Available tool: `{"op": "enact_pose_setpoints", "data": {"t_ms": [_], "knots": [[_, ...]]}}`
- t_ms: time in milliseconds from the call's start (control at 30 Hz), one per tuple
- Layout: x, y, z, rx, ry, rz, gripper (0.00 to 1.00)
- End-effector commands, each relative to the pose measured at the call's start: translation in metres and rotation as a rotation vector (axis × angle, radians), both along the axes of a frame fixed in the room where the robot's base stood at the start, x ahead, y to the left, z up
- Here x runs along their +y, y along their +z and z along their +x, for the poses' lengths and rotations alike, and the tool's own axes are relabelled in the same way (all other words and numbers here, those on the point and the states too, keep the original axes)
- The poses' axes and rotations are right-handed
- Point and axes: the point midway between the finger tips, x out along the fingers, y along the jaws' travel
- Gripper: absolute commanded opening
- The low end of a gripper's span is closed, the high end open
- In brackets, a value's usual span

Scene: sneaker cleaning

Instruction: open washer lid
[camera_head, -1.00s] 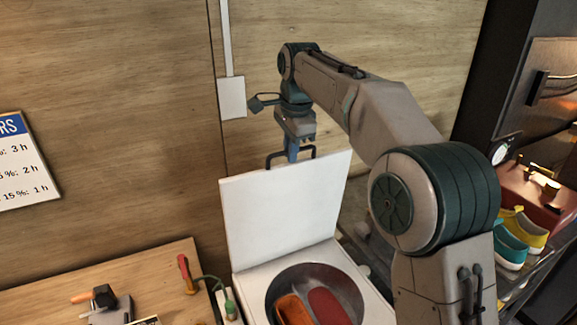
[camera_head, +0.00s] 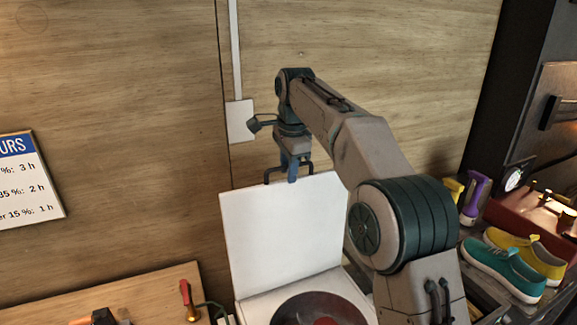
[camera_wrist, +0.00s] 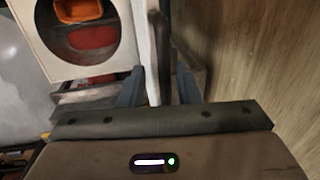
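The washer is a white box (camera_head: 252,309) with a round drum, and its white lid (camera_head: 280,235) stands raised, roughly upright. The dark lid handle (camera_head: 268,176) is at the lid's top edge. My gripper (camera_head: 292,176) is at this handle, pointing down. In the wrist view, my gripper's fingers (camera_wrist: 160,90) stand apart on either side of the lid edge (camera_wrist: 143,35) and dark handle bar (camera_wrist: 160,60). A gap shows between the bar and the right finger. An orange item (camera_wrist: 78,10) and a red item (camera_wrist: 92,38) show in the open drum.
A wooden table (camera_head: 150,285) with tools is at the lower left. Teal (camera_head: 500,268) and yellow (camera_head: 530,250) sneakers stand on a shelf at the right. The wooden wall (camera_head: 400,60) is close behind the lid and my gripper. A wall sign (camera_head: 30,180) hangs left.

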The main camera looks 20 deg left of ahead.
Motion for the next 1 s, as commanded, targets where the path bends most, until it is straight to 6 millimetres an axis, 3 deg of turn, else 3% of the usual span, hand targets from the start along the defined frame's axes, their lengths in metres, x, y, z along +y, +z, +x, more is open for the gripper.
{"op": "enact_pose_setpoints", "data": {"t_ms": [433,767,1000], "knots": [[0.000,0.011,-0.001,-0.008,0.000,0.004,0.32],[-0.004,0.055,-0.007,-0.009,0.001,0.005,0.32],[-0.006,0.071,-0.009,-0.006,0.001,0.004,0.32]]}}
